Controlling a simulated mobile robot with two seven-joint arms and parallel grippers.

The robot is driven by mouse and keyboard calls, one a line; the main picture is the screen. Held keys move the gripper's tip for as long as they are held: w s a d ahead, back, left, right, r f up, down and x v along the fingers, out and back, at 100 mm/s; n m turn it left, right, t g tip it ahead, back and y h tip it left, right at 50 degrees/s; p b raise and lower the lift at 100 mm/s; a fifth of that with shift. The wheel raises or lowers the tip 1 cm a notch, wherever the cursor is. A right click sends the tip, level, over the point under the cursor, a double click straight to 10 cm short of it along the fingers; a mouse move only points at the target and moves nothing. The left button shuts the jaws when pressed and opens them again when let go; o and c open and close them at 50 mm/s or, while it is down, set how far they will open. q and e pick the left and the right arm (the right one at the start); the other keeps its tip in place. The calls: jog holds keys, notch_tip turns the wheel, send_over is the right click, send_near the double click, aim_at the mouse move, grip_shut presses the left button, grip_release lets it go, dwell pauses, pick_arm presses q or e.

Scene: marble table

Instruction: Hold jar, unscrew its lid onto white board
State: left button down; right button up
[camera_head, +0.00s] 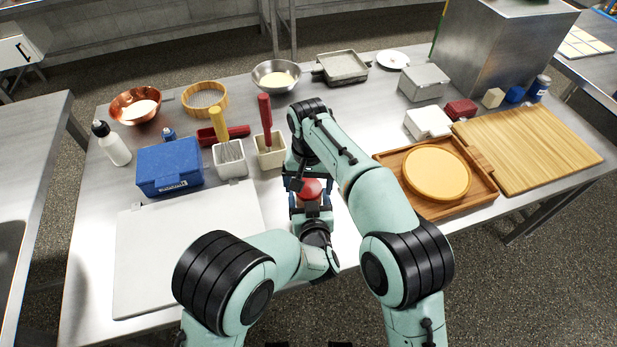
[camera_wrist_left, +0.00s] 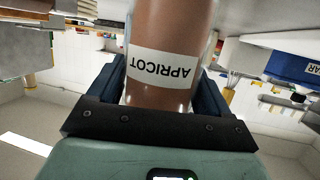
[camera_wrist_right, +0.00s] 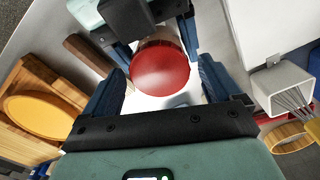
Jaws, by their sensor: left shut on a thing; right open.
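The jar (camera_wrist_left: 168,50) has a brown body with a white APRICOT label, seen upside down in the left wrist view. My left gripper (camera_wrist_left: 165,85) is shut on the jar's body. The jar's red lid (camera_wrist_right: 160,69) shows from above in the right wrist view, and also in the head view (camera_head: 311,188). My right gripper (camera_wrist_right: 160,90) is open above the lid, with its fingers on either side of it; I cannot tell if they touch it. The white board (camera_head: 180,250) lies bare on the table's left front. The jar's body is mostly hidden in the head view.
A blue box (camera_head: 169,166), a white holder with a whisk (camera_head: 230,158) and a holder with a red-handled tool (camera_head: 269,150) stand behind the board. A wooden tray (camera_head: 475,200) with a round orange board lies right of my arms.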

jog(key=shift+c, duration=0.3)
jog(key=c, duration=1)
jog(key=n, duration=0.3)
jog(key=shift+r, duration=0.15)
jog(key=shift+r, duration=1)
